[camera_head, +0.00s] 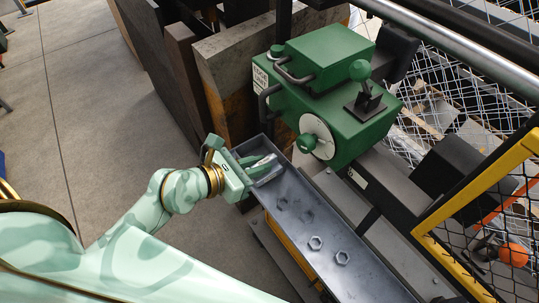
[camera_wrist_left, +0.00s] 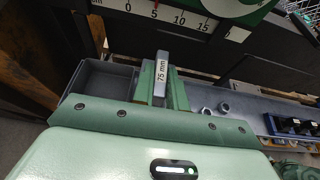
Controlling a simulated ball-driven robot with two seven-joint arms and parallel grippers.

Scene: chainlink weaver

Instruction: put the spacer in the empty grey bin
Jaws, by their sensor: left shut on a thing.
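The spacer (camera_wrist_left: 161,72) is a slim grey block with a white "75 mm" label, seen in the left wrist view. My left gripper (camera_wrist_left: 163,85) is shut on it, with one green finger along each side. In the head view my left gripper (camera_head: 262,166) is over the far end of a long grey metal trough (camera_head: 348,215). In the left wrist view the bare grey bin end (camera_wrist_left: 100,78) lies left of the fingers. My right gripper is not in view.
Several hex nuts (camera_head: 315,243) lie in the trough. A green machine (camera_head: 325,85) with levers and a dial stands beside it. Thick plates (camera_head: 255,75) stand behind. A yellow-framed mesh guard (camera_head: 470,200) is at right. A ruler scale (camera_wrist_left: 180,18) runs above the fingers.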

